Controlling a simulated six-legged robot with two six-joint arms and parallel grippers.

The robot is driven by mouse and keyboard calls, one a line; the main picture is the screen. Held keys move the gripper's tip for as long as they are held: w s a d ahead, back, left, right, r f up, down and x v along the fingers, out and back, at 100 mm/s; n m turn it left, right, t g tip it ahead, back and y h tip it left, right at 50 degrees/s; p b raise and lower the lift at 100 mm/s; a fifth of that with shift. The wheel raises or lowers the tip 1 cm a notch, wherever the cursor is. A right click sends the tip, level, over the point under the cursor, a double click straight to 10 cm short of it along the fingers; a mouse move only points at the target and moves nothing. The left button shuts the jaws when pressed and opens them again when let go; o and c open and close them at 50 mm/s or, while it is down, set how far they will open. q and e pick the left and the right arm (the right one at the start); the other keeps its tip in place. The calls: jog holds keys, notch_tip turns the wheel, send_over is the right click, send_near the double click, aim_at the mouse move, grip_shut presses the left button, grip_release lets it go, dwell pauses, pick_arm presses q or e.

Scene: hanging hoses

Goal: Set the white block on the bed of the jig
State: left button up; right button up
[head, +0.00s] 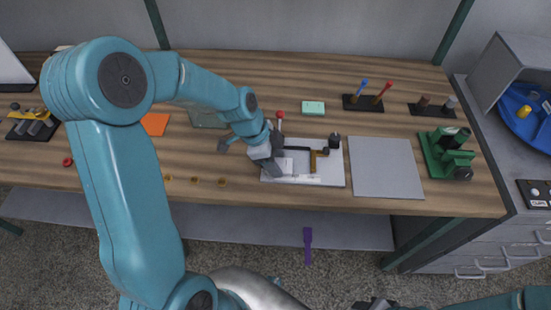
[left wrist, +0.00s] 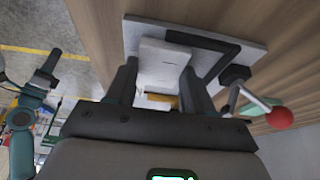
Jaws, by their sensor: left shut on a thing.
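The jig is a pale plate (head: 331,178) with a black angled fence (left wrist: 216,43), near the front edge of the bench. A lever with a red ball knob (left wrist: 280,118) is beside it. My left gripper (head: 267,162) is over the plate's left part. In the left wrist view its two fingers (left wrist: 158,90) are shut on the white block (left wrist: 162,58), which is inside the fence's corner area. I cannot tell whether the block touches the bed. A brass-coloured piece (head: 313,161) shows on the jig. My right gripper (head: 378,303) is barely visible at the bottom edge.
A bare grey plate (head: 386,168) lies right of the jig, and a green device (head: 447,153) stands beyond it. Behind are a pale green block (head: 313,108) and a black stand with blue and red pegs (head: 363,102).

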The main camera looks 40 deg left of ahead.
pick_arm(q)
jog(key=shift+f, duration=0.1)
jog(key=o, duration=1.1)
jog(key=shift+w, duration=0.1)
jog(key=shift+r, duration=0.3)
jog(key=v, duration=1.1)
jog(key=shift+a+r, duration=0.15)
jog(key=shift+r, duration=0.15)
jog(key=shift+s, duration=0.25)
